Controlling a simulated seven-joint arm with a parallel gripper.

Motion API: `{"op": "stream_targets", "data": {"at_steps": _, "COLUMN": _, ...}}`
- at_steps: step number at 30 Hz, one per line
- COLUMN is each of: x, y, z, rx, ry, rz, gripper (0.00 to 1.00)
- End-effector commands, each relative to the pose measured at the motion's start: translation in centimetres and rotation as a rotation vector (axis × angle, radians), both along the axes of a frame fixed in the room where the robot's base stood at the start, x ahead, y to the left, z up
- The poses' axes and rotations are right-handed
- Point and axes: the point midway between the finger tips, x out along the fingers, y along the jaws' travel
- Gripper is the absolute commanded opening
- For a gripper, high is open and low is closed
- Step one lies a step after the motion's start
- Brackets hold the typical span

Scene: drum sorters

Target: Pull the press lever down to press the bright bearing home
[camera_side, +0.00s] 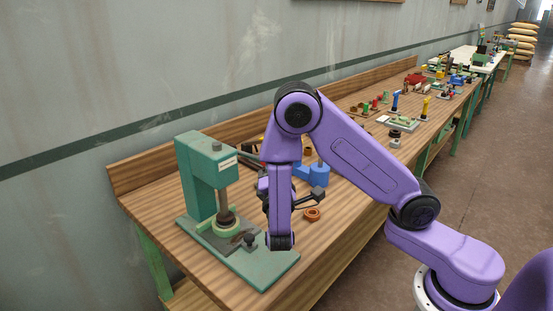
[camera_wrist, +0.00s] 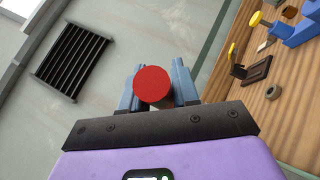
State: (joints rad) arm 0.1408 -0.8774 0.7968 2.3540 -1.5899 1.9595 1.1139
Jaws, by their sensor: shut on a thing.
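The green press (camera_side: 208,172) stands at the near left end of the bench. Its dark ram (camera_side: 226,214) reaches down to a light green ring-shaped seat (camera_side: 217,229) on the base. I cannot make out the bright bearing there. In the wrist view, my gripper (camera_wrist: 156,84) has its blue fingers shut around a round red knob (camera_wrist: 153,83), seen end-on. The knob appears to be the end of the press lever, but the lever's bar is hidden.
An orange-brown ring (camera_side: 312,214) lies on the bench (camera_side: 340,228) right of the press. A blue fixture (camera_side: 318,175) stands behind my forearm. Small coloured parts crowd the bench farther back. The wall (camera_side: 90,110) is close behind the press.

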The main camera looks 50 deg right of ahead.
Motion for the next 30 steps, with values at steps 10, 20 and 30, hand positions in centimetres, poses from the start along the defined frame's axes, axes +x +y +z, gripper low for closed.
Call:
{"op": "stream_targets", "data": {"at_steps": 10, "x": 0.0, "y": 0.0, "z": 0.0, "rx": -0.001, "ry": 0.0, "rz": 0.0, "gripper": 0.51}}
{"op": "stream_targets", "data": {"at_steps": 20, "x": -1.4, "y": 1.8, "z": -0.9, "rx": -0.002, "ry": 0.003, "rz": 0.007, "gripper": 0.51}}
{"op": "stream_targets", "data": {"at_steps": 30, "x": -6.0, "y": 6.5, "z": -3.6, "rx": -0.003, "ry": 0.001, "rz": 0.007, "gripper": 0.51}}
